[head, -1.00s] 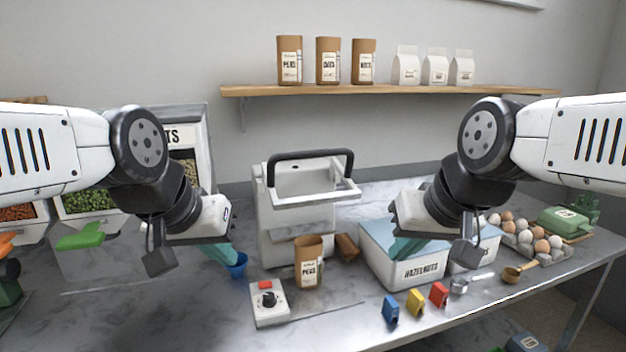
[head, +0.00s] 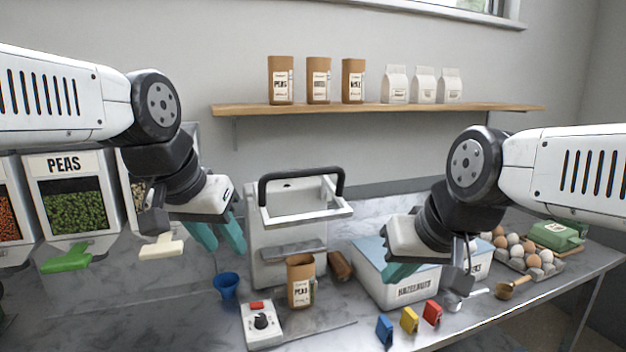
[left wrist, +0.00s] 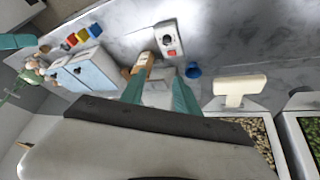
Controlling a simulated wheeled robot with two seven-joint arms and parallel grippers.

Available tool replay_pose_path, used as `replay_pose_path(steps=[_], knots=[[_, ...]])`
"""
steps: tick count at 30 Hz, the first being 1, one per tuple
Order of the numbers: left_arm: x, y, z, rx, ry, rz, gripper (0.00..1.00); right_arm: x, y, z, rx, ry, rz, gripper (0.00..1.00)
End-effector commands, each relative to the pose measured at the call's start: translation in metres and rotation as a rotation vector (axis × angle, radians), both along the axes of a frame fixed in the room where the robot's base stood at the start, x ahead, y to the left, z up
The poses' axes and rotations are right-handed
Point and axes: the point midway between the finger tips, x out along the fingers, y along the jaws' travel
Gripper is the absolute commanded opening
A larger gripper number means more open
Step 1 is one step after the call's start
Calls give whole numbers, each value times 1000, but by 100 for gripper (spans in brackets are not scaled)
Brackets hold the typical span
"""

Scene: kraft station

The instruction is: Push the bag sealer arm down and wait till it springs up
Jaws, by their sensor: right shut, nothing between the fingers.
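The bag sealer (head: 285,238) stands at the middle back of the counter. Its arm, with a black handle (head: 302,174) and a pale rectangular frame, is raised. A brown PEAS bag (head: 301,281) stands upright in front of the sealer. My left gripper (head: 219,237) is left of the sealer, its teal fingers apart, with nothing between them and not touching the handle. In the left wrist view my left gripper (left wrist: 158,92) also shows two spread fingers. My right gripper (head: 398,272) is shut and empty, over the HAZELNUTS box, clear of the sealer.
A control box (head: 261,325) with a dial and red button lies in front of the sealer. A blue cup (head: 226,286) is left of the bag. The HAZELNUTS box (head: 400,285) and colored clips (head: 409,319) are to the right. Food dispensers (head: 78,190) stand at the left.

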Motion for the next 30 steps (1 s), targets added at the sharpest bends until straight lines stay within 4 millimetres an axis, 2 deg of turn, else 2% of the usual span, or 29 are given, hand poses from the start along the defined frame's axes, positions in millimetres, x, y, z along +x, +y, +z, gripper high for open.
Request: replay_pose_path(steps=[1,6,12,15,18,22,30], knots=[[18,-8,20,40,17,-71,38,0,0,0,0,0,0,0],[67,-39,78,188,84,-326,38,0,0,0,0,0,0,0],[117,-87,129,328,161,-609,38,0,0,0,0,0,0,0],[136,-112,145,381,200,-738,38,0,0,0,0,0,0,0],[149,-133,155,417,236,-845,38,0,0,0,0,0,0,0],[158,-151,161,443,272,-939,38,0,0,0,0,0,0,0],[161,-159,157,456,295,-989,38,0,0,0,0,0,0,0]])
